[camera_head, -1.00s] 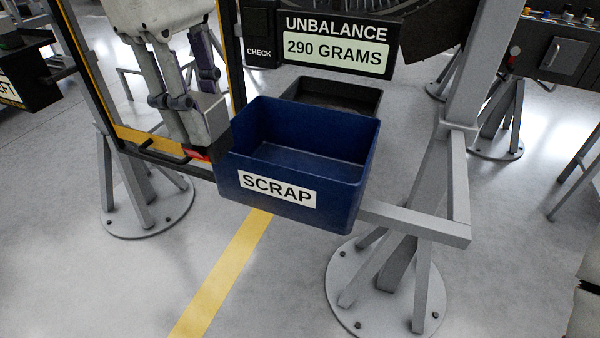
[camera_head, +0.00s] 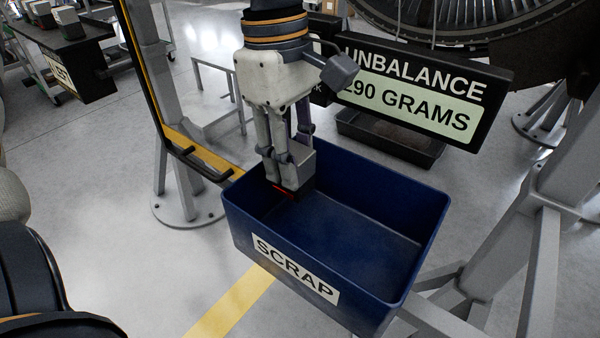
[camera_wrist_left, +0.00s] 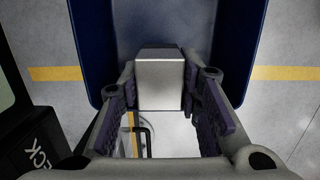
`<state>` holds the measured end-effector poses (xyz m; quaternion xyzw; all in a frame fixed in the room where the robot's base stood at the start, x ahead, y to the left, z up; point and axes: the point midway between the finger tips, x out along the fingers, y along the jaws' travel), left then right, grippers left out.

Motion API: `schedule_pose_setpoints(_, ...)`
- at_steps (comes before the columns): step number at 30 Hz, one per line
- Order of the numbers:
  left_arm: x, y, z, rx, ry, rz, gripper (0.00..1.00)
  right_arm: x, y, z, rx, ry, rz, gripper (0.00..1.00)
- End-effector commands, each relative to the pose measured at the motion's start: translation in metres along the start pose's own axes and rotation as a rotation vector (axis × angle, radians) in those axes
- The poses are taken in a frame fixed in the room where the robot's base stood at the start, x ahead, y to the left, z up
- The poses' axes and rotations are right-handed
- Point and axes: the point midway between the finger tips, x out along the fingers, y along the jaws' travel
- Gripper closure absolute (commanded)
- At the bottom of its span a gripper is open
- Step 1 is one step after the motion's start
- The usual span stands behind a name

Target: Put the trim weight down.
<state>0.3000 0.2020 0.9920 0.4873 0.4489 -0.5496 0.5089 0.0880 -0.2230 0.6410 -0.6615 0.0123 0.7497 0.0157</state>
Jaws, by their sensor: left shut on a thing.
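The trim weight (camera_wrist_left: 160,80) is a plain silver-grey block held between my left gripper's fingers. It also shows in the head view (camera_head: 301,167), partly covered by a finger. My left gripper (camera_head: 285,170) points down, shut on the block, at the left end of the blue SCRAP bin (camera_head: 375,305). In the head view the block overlaps the bin's left inner side; its exact height against the rim cannot be told. In the left wrist view the bin's walls (camera_wrist_left: 88,50) lie on both sides beyond the block. My right gripper is not in view.
The visible bin floor is empty. An UNBALANCE display (camera_head: 420,90) reading 290 GRAMS stands close behind the bin and gripper. A black tray (camera_head: 390,140) lies behind. A black and yellow frame with a handle (camera_head: 200,162) stands left, grey stand legs (camera_head: 535,240) right.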

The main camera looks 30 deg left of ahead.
Motion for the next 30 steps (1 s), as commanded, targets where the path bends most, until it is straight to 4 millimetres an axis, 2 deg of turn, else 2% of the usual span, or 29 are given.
schedule_pose_setpoints(4,0.025,-0.001,-0.003,0.001,0.000,-0.002,1.00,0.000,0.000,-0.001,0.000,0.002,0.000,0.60)
schedule_pose_setpoints(25,0.037,0.000,-0.005,0.000,0.001,0.000,1.00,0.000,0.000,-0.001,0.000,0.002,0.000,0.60)
schedule_pose_setpoints(26,0.037,0.000,-0.005,0.000,0.001,-0.001,0.64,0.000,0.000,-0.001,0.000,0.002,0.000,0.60)
schedule_pose_setpoints(28,0.037,0.000,-0.005,0.000,0.001,-0.001,0.49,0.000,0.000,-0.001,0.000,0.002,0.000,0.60)
schedule_pose_setpoints(30,0.037,0.000,-0.005,0.000,0.001,-0.001,0.49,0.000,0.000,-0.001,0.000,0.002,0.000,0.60)
